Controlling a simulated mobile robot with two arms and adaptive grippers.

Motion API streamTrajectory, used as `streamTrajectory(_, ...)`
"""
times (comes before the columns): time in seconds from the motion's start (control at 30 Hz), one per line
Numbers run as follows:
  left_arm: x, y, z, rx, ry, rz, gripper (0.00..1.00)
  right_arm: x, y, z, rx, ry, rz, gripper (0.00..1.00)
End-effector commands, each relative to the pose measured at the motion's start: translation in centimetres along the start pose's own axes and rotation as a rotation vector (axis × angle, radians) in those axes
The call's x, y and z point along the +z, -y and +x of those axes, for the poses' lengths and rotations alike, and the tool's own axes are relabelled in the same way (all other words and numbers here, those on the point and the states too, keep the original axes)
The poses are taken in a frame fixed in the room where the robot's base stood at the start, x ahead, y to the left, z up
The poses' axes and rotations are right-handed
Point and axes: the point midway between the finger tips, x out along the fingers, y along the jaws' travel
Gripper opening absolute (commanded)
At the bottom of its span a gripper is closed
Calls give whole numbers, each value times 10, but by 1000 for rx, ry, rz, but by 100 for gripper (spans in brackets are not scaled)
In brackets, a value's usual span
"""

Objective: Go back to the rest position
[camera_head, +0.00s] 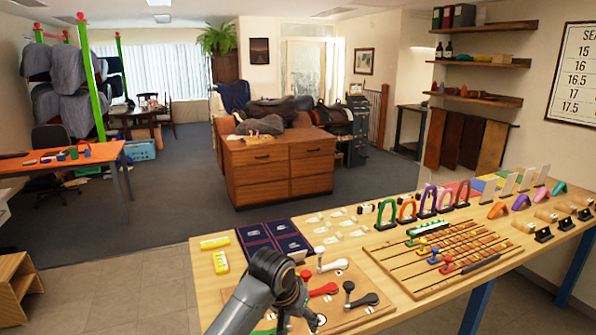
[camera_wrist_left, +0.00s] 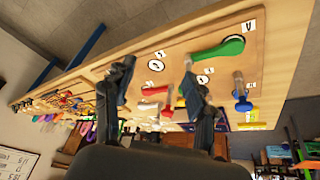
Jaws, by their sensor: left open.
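My left gripper (camera_head: 311,299) is over the near left part of the long wooden table in the head view. In the left wrist view its two dark fingers (camera_wrist_left: 158,85) stand apart with nothing between them. Beyond them is a wooden board with coloured levers: a green lever (camera_wrist_left: 218,49), a red lever (camera_wrist_left: 155,90) and a blue-ended one (camera_wrist_left: 241,92). In the head view the board also shows a red lever (camera_head: 324,290), a black lever (camera_head: 362,299) and a white lever (camera_head: 330,265). My left arm hides part of the board. My right gripper is not in view.
Right of the board is a slatted rack (camera_head: 440,262) with coloured sliders. Behind stand coloured arches (camera_head: 407,210) and dark blue squares (camera_head: 271,238). Floor (camera_head: 130,285) left of the table is clear.

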Motion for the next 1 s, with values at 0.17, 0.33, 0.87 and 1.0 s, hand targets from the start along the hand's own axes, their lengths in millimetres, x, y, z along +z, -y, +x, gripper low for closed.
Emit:
streamTrajectory(0.17,45,-3,22,35,2,-16,56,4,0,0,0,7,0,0)
streamTrajectory(0.33,113,-2,42,61,0,-53,56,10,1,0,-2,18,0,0)
streamTrajectory(0.87,344,33,9,-61,32,-189,56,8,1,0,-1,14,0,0)
streamTrajectory(1.0,375,40,-8,-98,45,-198,56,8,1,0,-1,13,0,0)
